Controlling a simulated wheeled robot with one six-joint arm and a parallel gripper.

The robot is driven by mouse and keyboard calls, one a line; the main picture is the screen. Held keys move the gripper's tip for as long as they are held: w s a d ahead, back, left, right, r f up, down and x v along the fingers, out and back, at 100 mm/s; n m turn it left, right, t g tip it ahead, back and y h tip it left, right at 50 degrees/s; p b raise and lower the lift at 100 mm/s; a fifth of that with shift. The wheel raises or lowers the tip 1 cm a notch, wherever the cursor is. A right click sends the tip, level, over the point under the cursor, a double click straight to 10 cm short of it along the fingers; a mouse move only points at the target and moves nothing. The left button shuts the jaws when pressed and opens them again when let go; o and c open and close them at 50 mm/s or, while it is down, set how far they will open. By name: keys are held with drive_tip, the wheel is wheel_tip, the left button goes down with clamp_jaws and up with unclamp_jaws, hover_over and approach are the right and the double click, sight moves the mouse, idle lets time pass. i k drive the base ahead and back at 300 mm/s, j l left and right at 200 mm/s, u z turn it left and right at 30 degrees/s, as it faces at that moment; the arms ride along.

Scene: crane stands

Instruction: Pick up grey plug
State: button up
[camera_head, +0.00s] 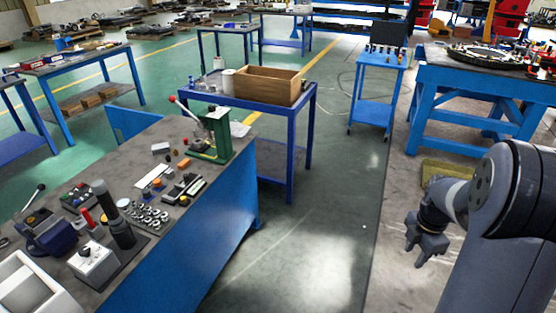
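I cannot pick out a grey plug with certainty. Several small silver-grey pieces (150,214) stand close together on the dark top of the blue workbench (120,165) at the left. Several small dark pieces (385,52) stand on the blue trolley (381,63) at the back right; they are too small to identify. My gripper (420,254) hangs over the floor at the lower right, pointing down and well apart from both benches. No held thing shows at it. Its finger gap is too small and dark to judge.
A green hand press (210,138) stands at the bench's far corner. Behind it, a blue table (225,97) bears an open wooden box (267,85). A heavy blue table (470,75) stands at the right. The green floor (330,180) between them is clear.

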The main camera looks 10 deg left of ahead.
sight(146, 193)
drive_tip(key=i+j+u, duration=0.1)
drive_tip(key=i+u, duration=0.6)
drive_tip(key=u, duration=0.15)
drive_tip(key=i+l+u, duration=0.15)
drive_tip(key=i+u, duration=0.3)
drive_tip(key=i+l+u, duration=0.2)
drive_tip(key=u, duration=0.25)
drive_tip(key=i+l+u, duration=0.1)
drive_tip(key=i+u, duration=0.2)
drive_tip(key=u, duration=0.15)
drive_tip(key=i+l+u, duration=0.15)
drive_tip(key=i+u, duration=0.25)
drive_tip(key=i+l+u, duration=0.1)
drive_tip(key=l+u, duration=0.15)
drive_tip(key=u, duration=0.2)
